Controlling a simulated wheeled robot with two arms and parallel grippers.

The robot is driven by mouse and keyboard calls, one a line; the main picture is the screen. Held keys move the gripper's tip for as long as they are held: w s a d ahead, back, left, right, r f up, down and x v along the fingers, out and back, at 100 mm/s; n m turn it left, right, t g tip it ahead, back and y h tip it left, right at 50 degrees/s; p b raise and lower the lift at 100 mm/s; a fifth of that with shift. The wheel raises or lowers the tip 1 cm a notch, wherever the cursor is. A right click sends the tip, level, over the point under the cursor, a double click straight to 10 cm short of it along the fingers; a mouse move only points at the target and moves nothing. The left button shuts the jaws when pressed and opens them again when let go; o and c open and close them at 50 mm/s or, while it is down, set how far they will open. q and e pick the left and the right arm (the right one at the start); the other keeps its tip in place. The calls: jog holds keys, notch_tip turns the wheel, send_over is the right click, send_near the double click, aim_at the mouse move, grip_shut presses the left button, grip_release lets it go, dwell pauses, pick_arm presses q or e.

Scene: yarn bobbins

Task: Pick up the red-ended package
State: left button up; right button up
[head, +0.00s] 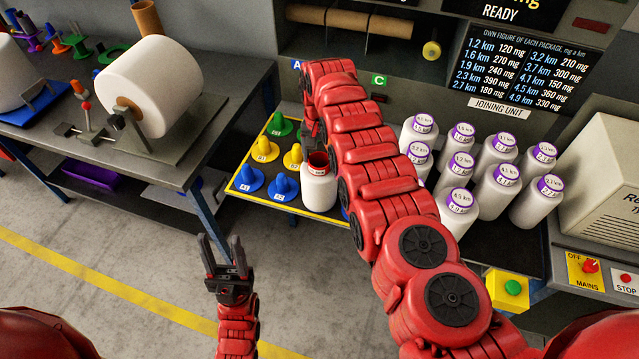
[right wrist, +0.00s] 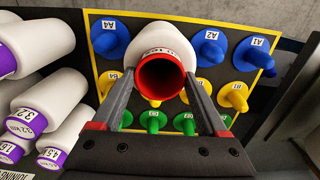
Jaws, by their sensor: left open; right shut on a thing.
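The red-ended package (head: 319,190) is a white yarn bobbin with a red open end facing up. It is upright over the front of the peg board, and I cannot tell whether its base touches the board. In the right wrist view its red end (right wrist: 160,75) sits between the fingers of my right gripper (right wrist: 158,90), which is shut on it. In the head view the red arm hides much of that gripper. My left gripper (head: 226,262) is open and empty above the floor, left of and nearer than the package.
The yellow-edged board (head: 236,187) carries green, yellow and blue pegs. Several purple-ended white packages (head: 495,187) stand close on the right of the arm. A grey bench (head: 60,140) with a large white bobbin (head: 152,85) is at left. Floor in front is clear.

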grip_shut()
jog(key=shift+a+r, duration=0.1)
jog(key=shift+r, duration=0.75)
notch_tip(320, 180, up, 8)
jog(key=b, duration=0.2)
jog(key=shift+r, duration=0.2)
jog(key=shift+f, duration=0.1)
